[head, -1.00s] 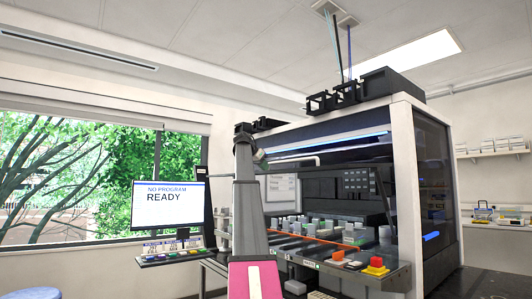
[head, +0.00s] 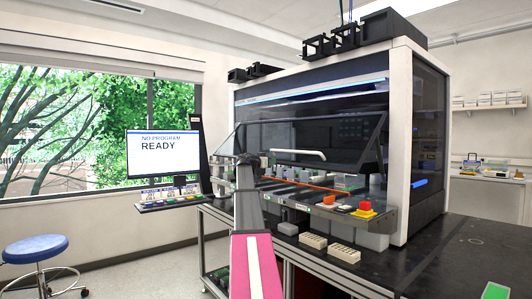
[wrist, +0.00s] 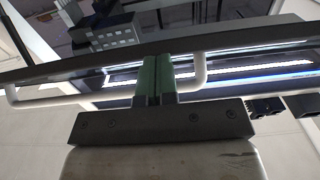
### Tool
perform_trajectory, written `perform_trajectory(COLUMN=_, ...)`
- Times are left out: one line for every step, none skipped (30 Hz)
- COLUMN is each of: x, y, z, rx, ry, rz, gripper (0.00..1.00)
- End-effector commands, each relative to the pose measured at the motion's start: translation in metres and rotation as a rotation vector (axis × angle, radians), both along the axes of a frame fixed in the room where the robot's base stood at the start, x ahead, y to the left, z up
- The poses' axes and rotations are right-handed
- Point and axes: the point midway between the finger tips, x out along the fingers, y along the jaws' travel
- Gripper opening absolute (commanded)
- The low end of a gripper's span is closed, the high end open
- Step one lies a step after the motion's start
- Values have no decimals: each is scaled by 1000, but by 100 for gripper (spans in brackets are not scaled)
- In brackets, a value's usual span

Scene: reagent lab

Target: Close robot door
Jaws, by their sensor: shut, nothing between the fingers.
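The robot door (head: 350,130), a dark glass panel on the front of the white-framed lab machine, hangs partly lowered and tilted outward, with a gap between its lower edge and the deck. Its white handle (head: 298,153) runs along the lower part. My gripper (head: 247,160) is raised at the left part of the door; its fingers are hard to make out in the head view. In the wrist view, the greenish fingers (wrist: 155,80) are together and empty, overlapping the door's dark edge bar (wrist: 240,40). The handle (wrist: 200,72) passes close by; I cannot tell whether they touch.
The deck (head: 405,218) below the door juts forward, carrying labware and coloured blocks. A monitor (head: 156,155) reading "NO PROGRAM READY" stands to the left, with a blue stool (head: 35,248) on the floor. Pale racks (head: 343,253) sit on the black bench in front.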

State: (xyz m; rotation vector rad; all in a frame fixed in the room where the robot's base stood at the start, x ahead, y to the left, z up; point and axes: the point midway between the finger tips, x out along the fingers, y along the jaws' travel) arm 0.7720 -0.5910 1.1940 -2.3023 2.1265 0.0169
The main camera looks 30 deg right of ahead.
Motion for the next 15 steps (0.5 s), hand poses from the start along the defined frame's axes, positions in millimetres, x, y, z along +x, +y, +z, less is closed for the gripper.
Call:
perform_trajectory(x=1, y=-7, z=-7, rx=4, ry=0, rz=-2, gripper=0)
perform_trajectory(x=1, y=-11, z=-11, rx=5, ry=-1, rz=-2, gripper=0)
perform_trajectory(x=2, y=-16, z=-16, rx=5, ry=-1, rz=-2, gripper=0)
perform_trajectory(x=2, y=-19, z=-20, rx=5, ry=0, rz=-1, gripper=0)
perform_trajectory(x=3, y=-23, z=-24, rx=6, ry=0, rz=-1, gripper=0)
perform_trajectory(x=3, y=-28, z=-29, rx=6, ry=0, rz=-1, gripper=0)
perform_trajectory(x=3, y=-32, z=-32, rx=6, ry=1, rz=-2, gripper=0)
perform_trajectory(x=3, y=-36, z=-36, rx=6, ry=0, rz=-2, gripper=0)
perform_trajectory(x=4, y=-41, z=-40, rx=7, ry=0, rz=-3, gripper=0)
perform_trajectory(x=4, y=-44, z=-43, rx=7, ry=0, rz=-2, gripper=0)
perform_trajectory(x=4, y=-48, z=-47, rx=7, ry=0, rz=-2, gripper=0)
perform_trajectory(x=5, y=-52, z=-50, rx=7, ry=1, rz=-1, gripper=0)
perform_trajectory(x=5, y=-55, z=-53, rx=7, ry=1, rz=-1, gripper=0)
perform_trajectory(x=5, y=-58, z=-55, rx=7, ry=1, rz=-1, gripper=0)
perform_trajectory(x=6, y=-61, z=-57, rx=7, ry=0, rz=-1, gripper=0)
